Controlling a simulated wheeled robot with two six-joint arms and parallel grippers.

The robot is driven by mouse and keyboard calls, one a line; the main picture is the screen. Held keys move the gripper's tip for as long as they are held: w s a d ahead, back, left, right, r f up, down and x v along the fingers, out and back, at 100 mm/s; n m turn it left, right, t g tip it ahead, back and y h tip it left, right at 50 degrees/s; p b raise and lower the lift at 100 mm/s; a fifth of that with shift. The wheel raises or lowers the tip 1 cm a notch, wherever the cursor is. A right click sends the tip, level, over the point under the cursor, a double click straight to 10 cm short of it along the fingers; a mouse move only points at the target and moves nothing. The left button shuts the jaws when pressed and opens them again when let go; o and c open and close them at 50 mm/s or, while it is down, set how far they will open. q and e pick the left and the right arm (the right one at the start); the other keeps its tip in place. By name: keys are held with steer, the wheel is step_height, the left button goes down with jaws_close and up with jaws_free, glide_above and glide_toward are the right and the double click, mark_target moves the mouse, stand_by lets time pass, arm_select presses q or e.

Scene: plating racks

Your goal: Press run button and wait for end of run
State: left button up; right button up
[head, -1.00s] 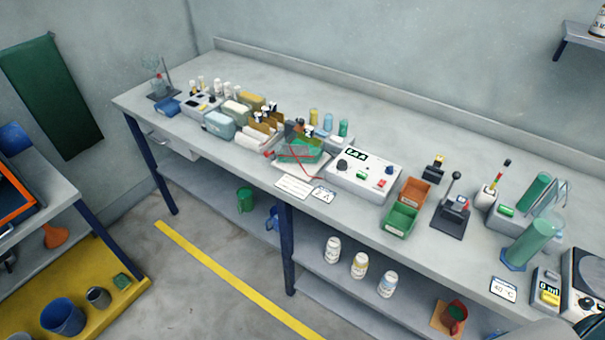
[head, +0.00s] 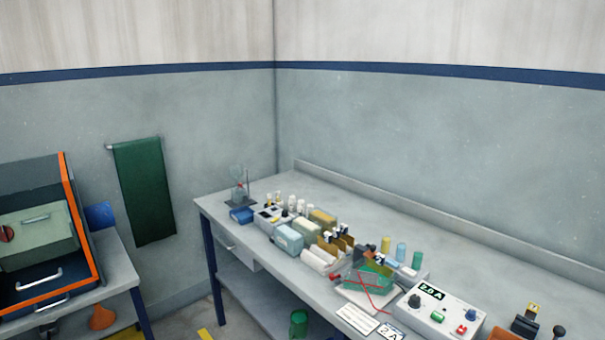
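A white control box (head: 450,312) stands on the long grey bench at the lower right. Its lit display (head: 432,292) seems to read 2.0 A. Its sloping top carries a black knob (head: 414,301), a green button (head: 438,317), a red switch (head: 461,329) and a blue knob (head: 470,315). The lettering is too small to tell which one is the run button. Left of the box is a green bath (head: 370,280) with red leads across it. Neither of my grippers is in view.
The grey bench (head: 345,185) runs along the right wall, with several bottles, boxes and cylinders on it. An orange-edged cabinet (head: 80,230) stands on another table at left. A green cloth (head: 145,190) hangs between. The bench's back strip is clear.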

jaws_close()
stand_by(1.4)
